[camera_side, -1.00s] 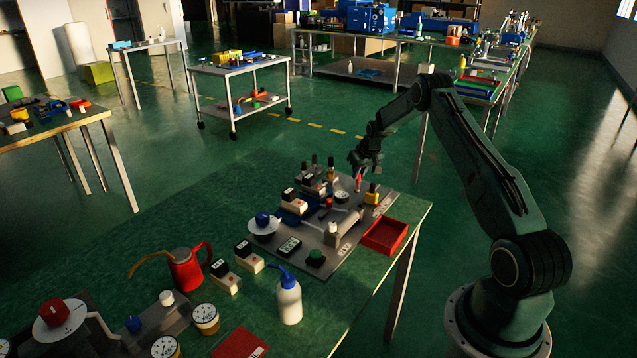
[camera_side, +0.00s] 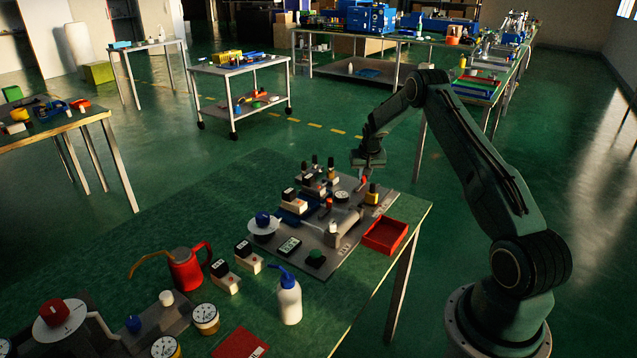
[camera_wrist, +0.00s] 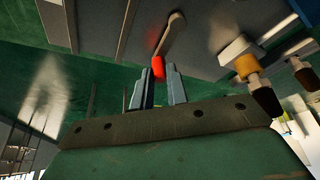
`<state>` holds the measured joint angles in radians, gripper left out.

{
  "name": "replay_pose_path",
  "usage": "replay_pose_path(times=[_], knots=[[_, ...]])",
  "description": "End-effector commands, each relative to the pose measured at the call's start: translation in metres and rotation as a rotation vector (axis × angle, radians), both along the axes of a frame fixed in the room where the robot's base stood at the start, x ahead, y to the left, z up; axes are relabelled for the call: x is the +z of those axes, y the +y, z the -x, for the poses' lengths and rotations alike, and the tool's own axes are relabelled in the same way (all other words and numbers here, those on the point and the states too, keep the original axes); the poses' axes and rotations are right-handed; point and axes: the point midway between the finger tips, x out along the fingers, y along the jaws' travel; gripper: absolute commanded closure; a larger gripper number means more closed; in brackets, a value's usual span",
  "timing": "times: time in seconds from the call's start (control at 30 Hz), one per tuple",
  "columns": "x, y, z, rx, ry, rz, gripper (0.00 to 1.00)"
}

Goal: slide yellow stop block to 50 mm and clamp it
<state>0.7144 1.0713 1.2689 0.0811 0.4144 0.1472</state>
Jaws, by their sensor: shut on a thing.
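My gripper (camera_wrist: 159,88) shows in the wrist view with its two fingers on either side of the red tip (camera_wrist: 158,66) of a grey-brown lever. It is shut on this red lever tip. In the side view my gripper (camera_side: 366,172) is over the far right of the grey fixture plate, and the red tip (camera_side: 364,182) shows just below it. A yellow piece with a dark top (camera_side: 373,191) stands close by on the plate; I cannot tell for certain that it is the stop block. No scale mark for 50 mm is readable.
A red tray (camera_side: 385,236) lies at the plate's near right side. Black-knobbed posts (camera_side: 315,162) crowd the plate's far side. In the wrist view a black-tipped, amber-collared post (camera_wrist: 246,66) is right of the fingers. A white bottle (camera_side: 289,300) stands in front.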

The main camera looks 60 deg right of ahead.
Motion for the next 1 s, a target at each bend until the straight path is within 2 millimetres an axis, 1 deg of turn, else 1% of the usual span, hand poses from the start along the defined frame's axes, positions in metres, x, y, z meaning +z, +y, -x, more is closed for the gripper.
replay_pose_path(times=[0.07, 0.1, 0.2, 0.5, 0.67, 0.87, 1.0], knots=[[0.001, -0.001, -0.001, 0.000, -0.003, 0.002, 1.00], [0.001, -0.001, -0.001, 0.000, -0.003, 0.002, 0.81], [0.001, -0.001, 0.000, 0.000, -0.003, 0.002, 0.63], [0.001, 0.000, 0.000, 0.001, -0.001, 0.000, 0.63], [0.004, 0.001, 0.001, 0.001, -0.001, 0.000, 0.63], [0.017, 0.005, 0.004, 0.001, -0.001, 0.000, 0.63], [0.032, 0.010, 0.007, 0.001, -0.002, 0.001, 0.63]])
